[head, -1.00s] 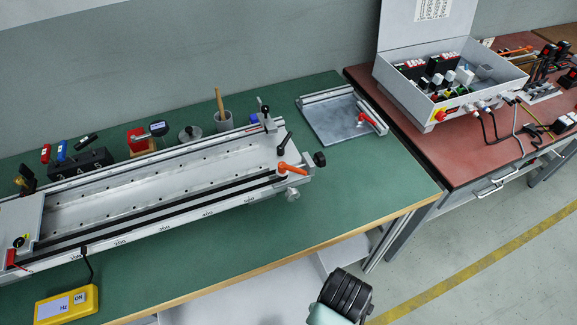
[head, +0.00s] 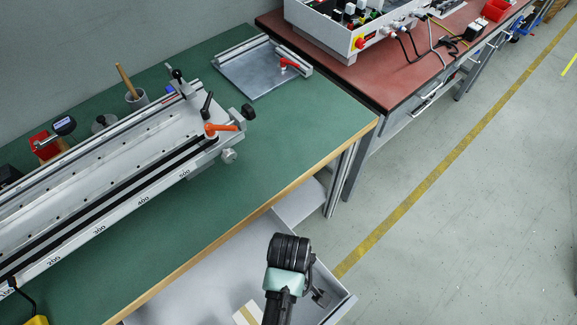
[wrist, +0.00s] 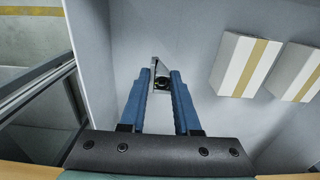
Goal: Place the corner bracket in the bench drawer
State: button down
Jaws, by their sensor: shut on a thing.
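The bench drawer (head: 222,272) stands pulled out under the green bench in the head view, and its pale grey inside (wrist: 225,125) fills much of the wrist view. My gripper (wrist: 161,78) points down over the drawer, near its right-hand end in the head view. Its blue fingers are shut on a small metallic piece with a dark round hole, the corner bracket (wrist: 158,66), held at the fingertips. I cannot tell whether the bracket touches the drawer floor. In the head view my arm hides most of the gripper.
White boxes with tan tape (wrist: 243,65) lie in the drawer, right of my fingers in the wrist view. The drawer floor around the fingertips is clear. The green bench (head: 270,150) overhangs the drawer's rear. A red-topped bench (head: 390,80) stands beyond.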

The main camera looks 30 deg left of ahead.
jog(key=shift+f, duration=1.4)
jog(key=shift+f, duration=0.1)
jog(key=c, duration=0.6)
grip_release()
notch_tip(320, 180, up, 12)
jog(key=shift+r+p, duration=0.15)
jog(key=shift+p, duration=1.05)
